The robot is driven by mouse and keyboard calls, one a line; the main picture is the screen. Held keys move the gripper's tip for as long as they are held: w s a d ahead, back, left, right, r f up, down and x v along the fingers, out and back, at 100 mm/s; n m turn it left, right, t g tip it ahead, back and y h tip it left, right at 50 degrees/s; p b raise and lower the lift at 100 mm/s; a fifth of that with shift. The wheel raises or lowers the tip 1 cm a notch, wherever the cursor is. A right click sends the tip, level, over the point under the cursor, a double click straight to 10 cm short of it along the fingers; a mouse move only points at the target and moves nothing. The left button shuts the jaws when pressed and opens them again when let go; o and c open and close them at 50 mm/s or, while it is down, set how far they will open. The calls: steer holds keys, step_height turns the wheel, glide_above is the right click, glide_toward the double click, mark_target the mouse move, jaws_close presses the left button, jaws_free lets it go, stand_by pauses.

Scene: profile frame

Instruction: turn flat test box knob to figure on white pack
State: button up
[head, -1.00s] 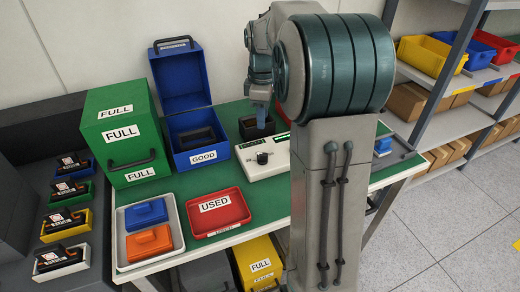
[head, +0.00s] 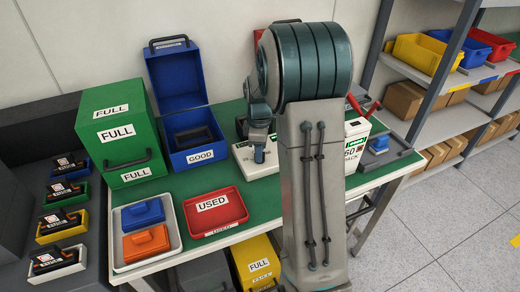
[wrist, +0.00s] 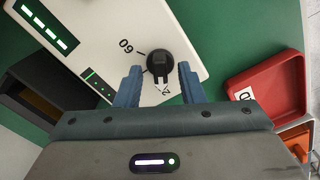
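The flat white test box (head: 242,160) lies on the green bench top, partly hidden behind my arm. In the wrist view the test box (wrist: 105,28) shows a black round knob (wrist: 158,62), a figure 60 at its upper left and a partly visible figure, perhaps 12, below it. The knob's white pointer mark faces that lower figure. My gripper (wrist: 158,70) is open, with one blue finger on each side of the knob; contact is not clear.
A red USED tray (head: 240,222) and a white tray (head: 120,257) with blue and orange blocks lie at the front left. A blue GOOD box (head: 200,158) and a green FULL box (head: 115,145) stand behind. A grey tray (head: 395,160) lies right of the white pack.

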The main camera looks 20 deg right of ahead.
jaws_close()
